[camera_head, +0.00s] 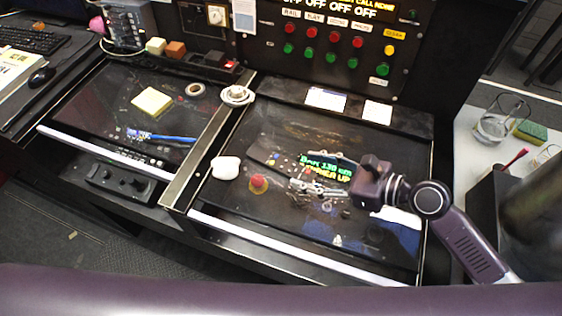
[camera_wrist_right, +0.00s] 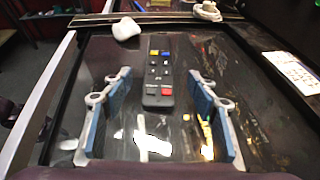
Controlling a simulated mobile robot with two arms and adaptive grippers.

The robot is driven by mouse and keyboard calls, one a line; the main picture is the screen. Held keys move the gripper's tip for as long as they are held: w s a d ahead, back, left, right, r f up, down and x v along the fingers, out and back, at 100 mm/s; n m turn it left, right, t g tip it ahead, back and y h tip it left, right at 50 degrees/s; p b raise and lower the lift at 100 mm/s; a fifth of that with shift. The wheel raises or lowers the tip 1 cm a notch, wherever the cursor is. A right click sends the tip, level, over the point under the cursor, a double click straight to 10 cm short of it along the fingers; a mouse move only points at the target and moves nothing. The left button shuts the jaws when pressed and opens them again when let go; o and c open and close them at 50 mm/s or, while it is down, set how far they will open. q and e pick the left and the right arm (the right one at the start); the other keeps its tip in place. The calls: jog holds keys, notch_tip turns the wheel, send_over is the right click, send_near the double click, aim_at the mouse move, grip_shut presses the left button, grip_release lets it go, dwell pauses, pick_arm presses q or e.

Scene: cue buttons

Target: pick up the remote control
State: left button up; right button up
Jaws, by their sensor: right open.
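The remote control (camera_wrist_right: 159,72) is a black bar with blue, yellow, grey and red buttons. It lies on the dark glossy desk top, pointing away from my right wrist. In the head view the remote (camera_head: 268,156) shows as a dark shape with small coloured dots, left of my right gripper. My right gripper (camera_head: 302,169) is open, its two fingers spread. In the right wrist view the fingers (camera_wrist_right: 160,76) stand on either side of the remote's line, with clear gaps to it. Nothing is held. My left gripper is not in view.
A white rounded object (camera_head: 225,168) lies just beyond the remote. A raised divider (camera_head: 207,150) separates the two desk panels. The button panel (camera_head: 335,45) rises at the back. Glowing text and glare on the glossy top blur details near the gripper.

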aim_at(282, 163)
jog(key=shift+w+a+f, duration=0.1)
jog(key=shift+w+a, duration=0.15)
jog(key=shift+a, duration=0.25)
jog(key=shift+w+a, duration=0.2)
jog(key=shift+a, duration=0.25)
jog(key=p+x, duration=0.1)
jog(key=x, duration=0.2)
jog(key=shift+w+a+f, duration=0.25)
jog(key=shift+a, duration=0.05)
jog(key=c, duration=1.3)
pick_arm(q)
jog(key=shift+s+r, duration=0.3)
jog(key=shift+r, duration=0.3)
pick_arm(e)
jog(key=shift+c, duration=0.3)
